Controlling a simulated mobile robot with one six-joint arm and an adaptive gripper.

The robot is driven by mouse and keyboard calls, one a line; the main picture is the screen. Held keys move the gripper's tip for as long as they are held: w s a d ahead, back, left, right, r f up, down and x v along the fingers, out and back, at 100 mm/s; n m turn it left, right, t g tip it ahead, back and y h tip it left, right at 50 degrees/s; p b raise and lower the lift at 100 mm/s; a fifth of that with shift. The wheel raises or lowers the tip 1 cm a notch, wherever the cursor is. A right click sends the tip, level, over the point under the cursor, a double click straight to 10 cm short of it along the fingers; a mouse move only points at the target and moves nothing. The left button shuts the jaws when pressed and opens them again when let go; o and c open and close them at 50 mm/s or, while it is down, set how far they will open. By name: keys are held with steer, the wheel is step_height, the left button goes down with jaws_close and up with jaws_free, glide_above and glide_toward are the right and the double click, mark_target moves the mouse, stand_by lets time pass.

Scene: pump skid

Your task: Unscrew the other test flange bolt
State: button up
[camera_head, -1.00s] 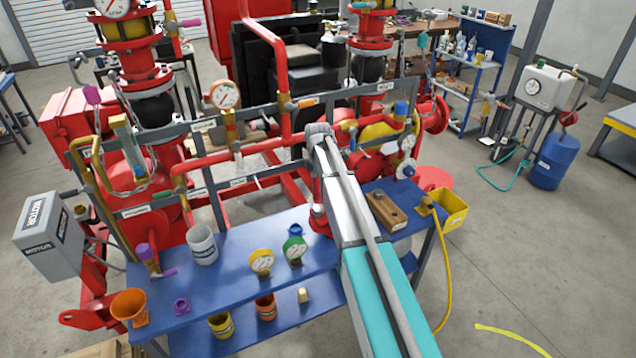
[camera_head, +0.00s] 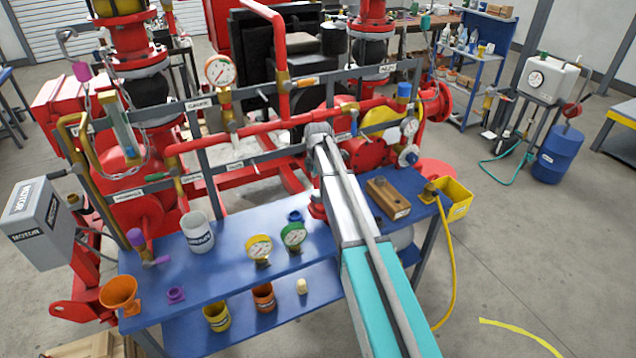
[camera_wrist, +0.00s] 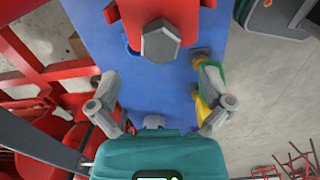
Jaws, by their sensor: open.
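In the wrist view, a large grey hex bolt head (camera_wrist: 160,41) stands on the red test flange (camera_wrist: 188,14) at the top of the picture. My gripper (camera_wrist: 158,88) is open, with its two fingers spread wide and nothing between their tips. The bolt head lies beyond the fingertips, roughly centred between them and not touched. In the head view, a sliver of the red flange (camera_head: 317,209) shows left of my arm. My arm hides my gripper and the bolt there.
The blue bench (camera_head: 225,272) carries a green gauge (camera_head: 293,235), a yellow gauge (camera_head: 259,249), a grey-white cup (camera_head: 198,234) and a wooden block (camera_head: 387,199). A yellow bin (camera_head: 456,199) hangs at its right end. Red pipework (camera_head: 240,137) runs behind. Floor at right is mostly clear.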

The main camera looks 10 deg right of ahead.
mark_target(318, 193)
steer(key=shift+f+b, duration=2.75)
steer(key=shift+f, duration=0.25)
steer(key=shift+c, duration=0.3)
steer(key=c, duration=1.2)
steer(key=shift+o, duration=0.2)
steer(key=shift+n, duration=2.5)
steer(key=n, duration=0.5)
